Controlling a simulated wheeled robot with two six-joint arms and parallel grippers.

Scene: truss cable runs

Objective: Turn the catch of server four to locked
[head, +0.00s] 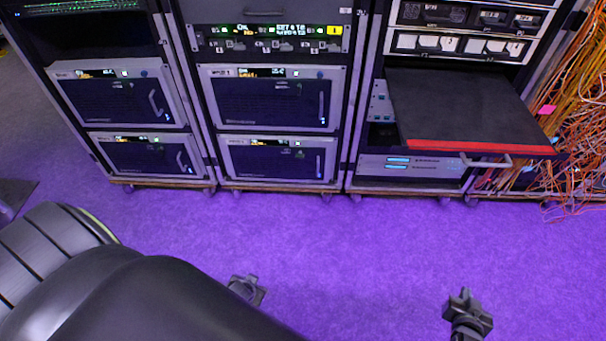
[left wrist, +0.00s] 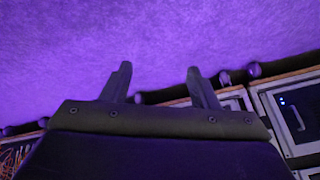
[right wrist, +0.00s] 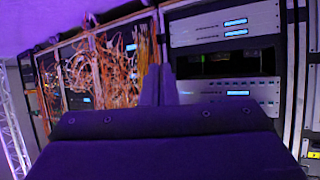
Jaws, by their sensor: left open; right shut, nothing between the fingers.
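Dark-fronted server units fill two racks in the head view: an upper (head: 115,98) and a lower one (head: 140,157) at left, an upper (head: 265,103) and a lower one (head: 272,160) in the middle. Upright handles or catches show on their right sides. I cannot read which is server four or tell how its catch is set. My left gripper (head: 246,288) is low over the floor, partly hidden by my arm; its fingers stand apart and empty in the left wrist view (left wrist: 160,85). My right gripper (head: 467,310) is shut and empty, away from the racks.
A black drawer or shelf with a red front edge (head: 480,146) sticks out of the right rack. Orange cables (head: 572,100) hang at far right. The purple floor (head: 370,250) before the racks is clear.

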